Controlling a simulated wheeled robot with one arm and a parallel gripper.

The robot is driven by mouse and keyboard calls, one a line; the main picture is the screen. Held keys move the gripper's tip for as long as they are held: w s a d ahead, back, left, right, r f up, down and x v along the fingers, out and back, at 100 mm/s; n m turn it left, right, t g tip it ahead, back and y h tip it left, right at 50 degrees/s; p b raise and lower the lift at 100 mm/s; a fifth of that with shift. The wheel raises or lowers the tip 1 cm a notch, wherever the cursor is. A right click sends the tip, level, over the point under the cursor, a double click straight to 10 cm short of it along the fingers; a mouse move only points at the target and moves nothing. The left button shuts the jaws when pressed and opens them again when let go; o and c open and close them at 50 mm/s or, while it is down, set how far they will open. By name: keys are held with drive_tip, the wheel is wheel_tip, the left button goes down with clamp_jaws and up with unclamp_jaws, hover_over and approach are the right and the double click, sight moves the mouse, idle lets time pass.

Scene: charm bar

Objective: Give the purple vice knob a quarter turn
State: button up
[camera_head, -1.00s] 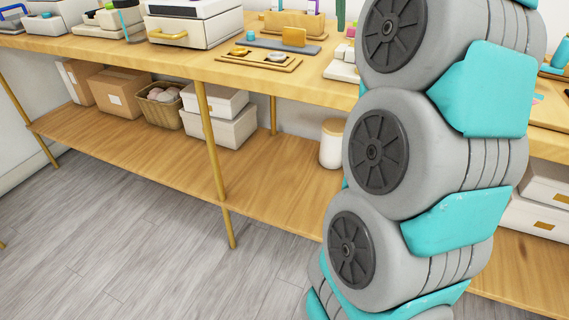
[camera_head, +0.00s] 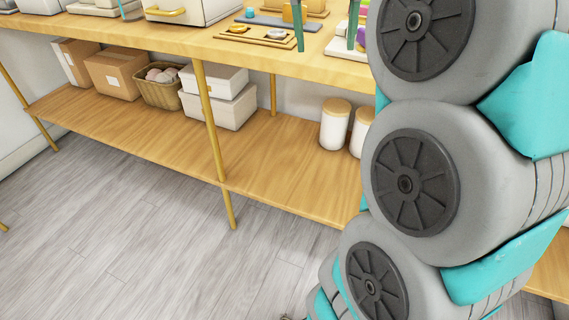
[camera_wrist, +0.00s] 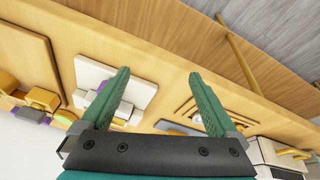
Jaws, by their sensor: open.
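A purple part, which looks like the vice knob (camera_head: 361,36), shows at the top of the head view beside my arm, partly hidden. In the wrist view a purple bit (camera_wrist: 101,87) shows behind my left finger, by a white base plate (camera_wrist: 140,94) on the bench; most of the vice is hidden. My gripper (camera_wrist: 160,73) is open and empty, its green fingers spread wide above the bench. In the head view the fingers of my gripper (camera_head: 325,46) point down near the front of the bench. I cannot tell whether a finger touches the vice.
A wooden tray with small dishes (camera_head: 256,36) lies left of the fingers on the bench (camera_head: 180,50). A white drawer box (camera_head: 195,10) stands further left. White boxes (camera_head: 218,105), a basket (camera_head: 160,90) and two white jars (camera_head: 334,128) sit on the lower shelf.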

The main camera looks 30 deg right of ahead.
drive_tip(key=s+a+f+n+g, duration=0.1)
drive_tip(key=s+a+f+n, duration=0.1)
drive_tip(key=s+a+f, duration=0.3)
drive_tip(key=s+a+f+n+g+y, duration=0.1)
drive_tip(key=s+a+f+n, duration=0.2)
drive_tip(key=s+a+f, duration=0.2)
drive_tip(key=a+f, duration=0.3)
drive_tip(key=f, duration=0.4)
drive_tip(key=shift+f+y+b, duration=0.2)
drive_tip(key=shift+y+b, duration=0.1)
drive_tip(key=shift+b, duration=0.1)
drive_tip(key=shift+a, duration=0.1)
drive_tip(key=shift+c, duration=0.2)
